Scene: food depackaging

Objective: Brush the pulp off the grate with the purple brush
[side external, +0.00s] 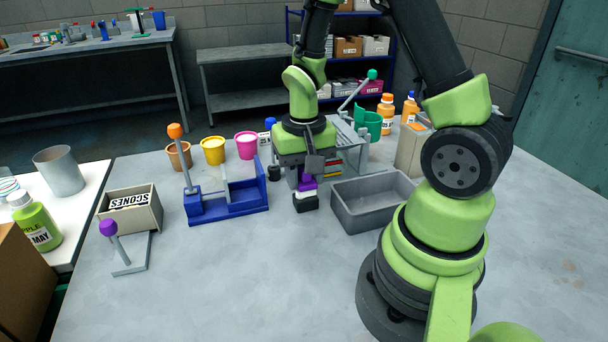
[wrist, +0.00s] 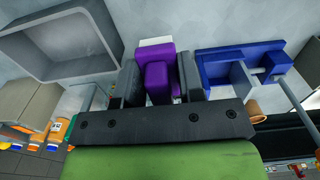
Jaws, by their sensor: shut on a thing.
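My gripper (side external: 306,178) is shut on the purple brush (side external: 308,185), near the middle of the table. In the wrist view, the brush (wrist: 158,75) sits between the two dark fingers (wrist: 158,82), with a white part showing beyond it. In the side view, a white band and a dark block show under the purple part; I cannot tell whether the dark block is bristles or a separate stand. A grey machine with a teal-knobbed lever (side external: 357,90) stands behind my gripper, partly hidden by it. I cannot clearly make out the grate or any pulp.
An empty grey bin (side external: 360,222) stands close right of the brush. A blue fixture (side external: 234,206) with an orange-knobbed lever is to the left. A SCONES box (side external: 131,210) and a purple-knobbed lever (side external: 110,231) are farther left. Coloured cups stand behind. The front table is clear.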

